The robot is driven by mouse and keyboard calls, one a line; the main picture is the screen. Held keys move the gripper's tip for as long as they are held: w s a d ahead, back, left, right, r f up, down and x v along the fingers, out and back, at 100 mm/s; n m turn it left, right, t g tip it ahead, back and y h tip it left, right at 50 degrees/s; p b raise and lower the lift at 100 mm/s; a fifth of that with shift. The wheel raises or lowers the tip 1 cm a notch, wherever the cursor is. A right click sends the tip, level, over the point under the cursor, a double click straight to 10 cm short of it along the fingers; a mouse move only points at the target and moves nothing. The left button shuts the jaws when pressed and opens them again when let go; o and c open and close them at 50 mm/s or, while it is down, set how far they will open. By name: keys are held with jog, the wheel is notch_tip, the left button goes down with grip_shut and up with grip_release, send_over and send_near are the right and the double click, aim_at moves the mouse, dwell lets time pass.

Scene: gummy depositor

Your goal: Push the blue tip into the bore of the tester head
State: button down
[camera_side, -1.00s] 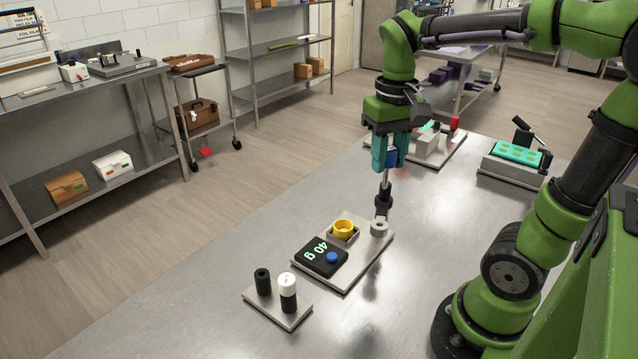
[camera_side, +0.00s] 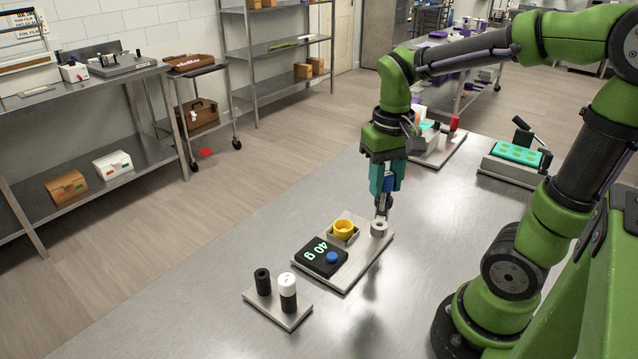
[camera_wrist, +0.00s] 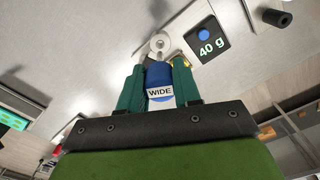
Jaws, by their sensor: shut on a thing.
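My gripper (camera_side: 384,180) has teal fingers and is shut on the blue tip, whose blue body and "WIDE" label show in the wrist view (camera_wrist: 158,74). In the side view a blue patch of the tip shows between the fingers (camera_side: 389,183). The grey, ring-shaped tester head (camera_side: 379,229) stands on the back right of the scale plate; it also shows just beyond the tip in the wrist view (camera_wrist: 159,41). The gripper is above the head. A dark piece (camera_side: 382,205) shows between them; I cannot tell whether the tip touches the bore.
The plate also bears a yellow cup (camera_side: 343,228) and a black display (camera_side: 321,256) reading 40 g with a blue knob (camera_side: 332,258). A small stand (camera_side: 290,321) with black and white cylinders is in front. A teal mould tray (camera_side: 517,153) is at right.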

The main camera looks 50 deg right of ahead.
aim_at(382, 210)
jog(key=shift+f, duration=1.25)
jog(key=shift+f, duration=2.55)
jog(key=c, duration=0.7)
grip_release()
notch_tip(382, 210, up, 17)
jog(key=shift+f, duration=0.1)
